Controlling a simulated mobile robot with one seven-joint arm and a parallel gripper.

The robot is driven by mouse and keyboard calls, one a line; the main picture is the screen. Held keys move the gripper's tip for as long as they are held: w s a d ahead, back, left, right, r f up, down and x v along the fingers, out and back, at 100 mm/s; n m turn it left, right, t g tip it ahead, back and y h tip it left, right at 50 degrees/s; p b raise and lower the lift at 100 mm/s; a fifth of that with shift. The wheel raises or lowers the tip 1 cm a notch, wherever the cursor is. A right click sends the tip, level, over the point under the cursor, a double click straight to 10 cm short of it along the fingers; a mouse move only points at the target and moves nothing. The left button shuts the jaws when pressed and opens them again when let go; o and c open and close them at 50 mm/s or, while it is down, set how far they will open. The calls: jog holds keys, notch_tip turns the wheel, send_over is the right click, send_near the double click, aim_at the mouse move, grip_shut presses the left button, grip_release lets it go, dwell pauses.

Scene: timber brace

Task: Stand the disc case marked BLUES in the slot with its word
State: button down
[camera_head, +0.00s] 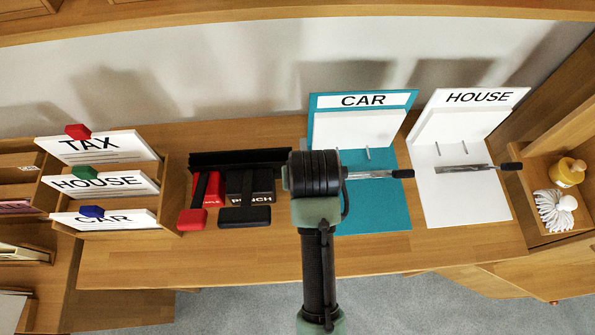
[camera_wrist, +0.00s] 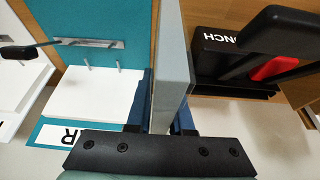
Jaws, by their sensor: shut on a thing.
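My gripper (camera_wrist: 166,112) is shut on a flat grey case (camera_wrist: 172,60), held on edge between the blue fingers in the wrist view. No word shows on its visible faces, so I cannot read whether it is marked BLUES. In the head view, my dark wrist covers the gripper and most of the case, over the middle of the desk. No slot marked BLUES is readable. A wooden rack (camera_head: 20,160) at the far left edge has a small label too small to read.
A sorter (camera_head: 170,215) holds cards marked TAX, HOUSE and CAR. A red tool (camera_head: 193,217) and black punch (camera_head: 245,212) stand left of my wrist. A teal CAR folder (camera_head: 385,215) and white HOUSE folder (camera_head: 465,205) lie right. The desk's front strip (camera_head: 430,245) is clear.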

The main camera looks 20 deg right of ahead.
jog(key=f, duration=0.4)
jog(key=shift+s+f, duration=0.25)
jog(key=shift+f, duration=0.1)
jog(key=shift+w+f+b, duration=0.1)
jog(key=shift+f+b, duration=0.2)
jog(key=shift+f, duration=1.85)
jog(key=shift+f, duration=0.15)
jog(key=c, duration=0.8)
grip_release()
